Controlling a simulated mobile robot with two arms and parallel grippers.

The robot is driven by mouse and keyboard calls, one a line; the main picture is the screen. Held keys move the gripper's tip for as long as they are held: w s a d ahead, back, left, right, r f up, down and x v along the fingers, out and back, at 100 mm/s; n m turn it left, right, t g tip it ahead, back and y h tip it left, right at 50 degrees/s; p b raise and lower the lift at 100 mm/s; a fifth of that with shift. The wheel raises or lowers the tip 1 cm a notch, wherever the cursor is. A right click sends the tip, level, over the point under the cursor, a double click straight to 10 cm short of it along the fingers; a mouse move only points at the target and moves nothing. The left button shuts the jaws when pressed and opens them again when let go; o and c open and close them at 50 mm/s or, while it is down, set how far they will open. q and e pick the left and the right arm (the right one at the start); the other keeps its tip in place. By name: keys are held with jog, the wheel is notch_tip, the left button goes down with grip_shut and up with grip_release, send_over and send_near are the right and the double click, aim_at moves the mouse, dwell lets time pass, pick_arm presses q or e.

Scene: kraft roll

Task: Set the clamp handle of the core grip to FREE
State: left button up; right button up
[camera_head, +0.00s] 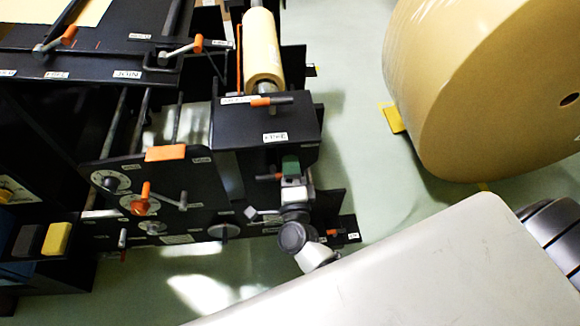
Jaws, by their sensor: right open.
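The core grip's black housing (235,130) stands below a small kraft roll on a metal shaft. What looks like the clamp handle (275,101), a grey lever with an orange end, lies roughly level across its top, orange end to the left. It lies beside a white label (240,100); another label (275,137) is on the housing in front. Both are too small to read surely. My left gripper is out of view.
A large kraft roll (470,80) stands at right on the pale green floor, with a yellow chock (392,118) beside it. Floor between machine and large roll is clear.

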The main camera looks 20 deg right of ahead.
jog(key=b+v, duration=0.1)
jog(key=v, duration=0.9)
jog(key=shift+s+b, duration=0.3)
jog(key=shift+s, duration=0.05)
jog(key=shift+a+f, duration=0.1)
jog(key=s+a+f+n+g+y+p, duration=0.1)
jog(key=s+f+n+g+y+p, duration=0.2)
jog(key=f+n, duration=0.65)
jog(key=s+a+f+n+g+y, duration=0.1)
jog(key=s+f+n+g+y, duration=0.35)
jog(key=f, duration=0.85)
jog(key=s+d+f+n+g+h+p, duration=0.1)
jog(key=s+d+f+n+g, duration=0.4)
jog(key=s, duration=0.5)
jog(key=s+d+f+n+g+h+p, duration=0.1)
jog(key=s+d+f+n+g, duration=0.4)
jog(key=s+f, duration=0.4)
jog(key=shift+s+d+g+p, duration=0.35)
jog(key=shift+s+d+g, duration=0.1)
jog(key=shift+s+d, duration=0.2)
